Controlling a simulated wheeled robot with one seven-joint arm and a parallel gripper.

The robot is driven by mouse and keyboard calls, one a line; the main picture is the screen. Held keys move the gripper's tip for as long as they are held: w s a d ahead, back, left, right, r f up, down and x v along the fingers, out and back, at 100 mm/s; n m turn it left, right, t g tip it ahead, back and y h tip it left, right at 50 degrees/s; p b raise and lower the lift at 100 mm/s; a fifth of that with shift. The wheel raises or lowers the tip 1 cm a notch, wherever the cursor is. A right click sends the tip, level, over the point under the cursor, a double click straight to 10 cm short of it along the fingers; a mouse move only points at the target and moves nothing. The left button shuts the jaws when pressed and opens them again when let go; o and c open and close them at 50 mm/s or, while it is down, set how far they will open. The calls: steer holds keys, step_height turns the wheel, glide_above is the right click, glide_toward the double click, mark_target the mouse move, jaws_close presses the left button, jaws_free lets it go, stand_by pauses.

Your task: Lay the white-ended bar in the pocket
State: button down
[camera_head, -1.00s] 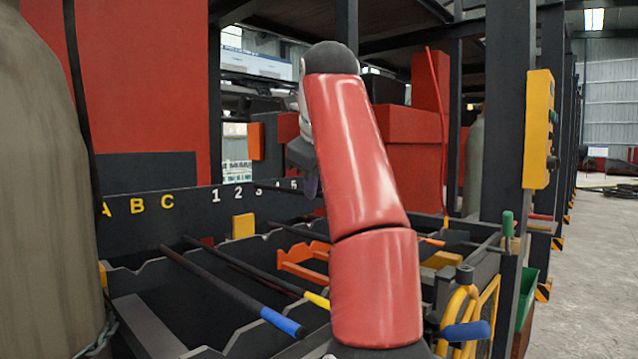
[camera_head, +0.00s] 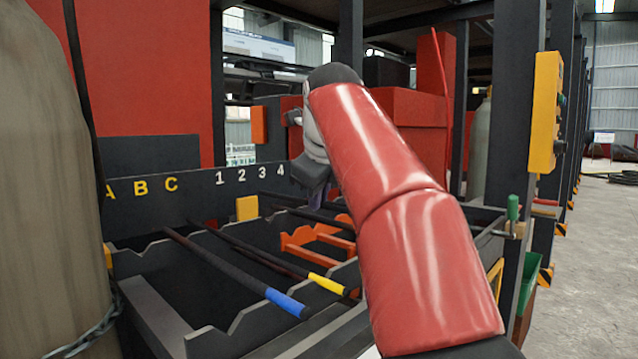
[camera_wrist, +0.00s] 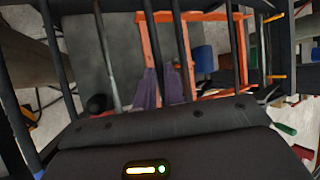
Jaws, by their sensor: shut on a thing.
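My gripper (camera_head: 312,178) is low over the right part of the black rack, partly behind my red arm. In the wrist view its purple fingers (camera_wrist: 161,90) are shut on a dark bar (camera_wrist: 155,45) running up the picture between them. I cannot see a white end on it, so I cannot tell whether it is the white-ended bar. The black rack (camera_head: 160,262) has notched walls, with A, B, C and 1, 2, 3, 4 on its back panel. Which notch is the pocket is not clear.
A blue-ended bar (camera_head: 235,272) and a yellow-ended bar (camera_head: 290,268) lie across the rack left of my gripper. An orange notched frame (camera_head: 300,246) stands under and beside it. A yellow block (camera_head: 247,208) is at the back. A grey cylinder (camera_head: 50,180) stands close at left.

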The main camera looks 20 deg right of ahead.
steer(key=shift+f+b, duration=1.6)
steer(key=shift+f, duration=1.2)
steer(key=c, duration=1.4)
jaws_free()
steer(key=p+v, duration=0.1)
steer(key=v, duration=0.6)
steer(key=shift+s+r+p, duration=0.25)
steer(key=shift+r+p, duration=0.05)
steer(key=shift+p, duration=0.1)
steer(key=shift+a, duration=0.1)
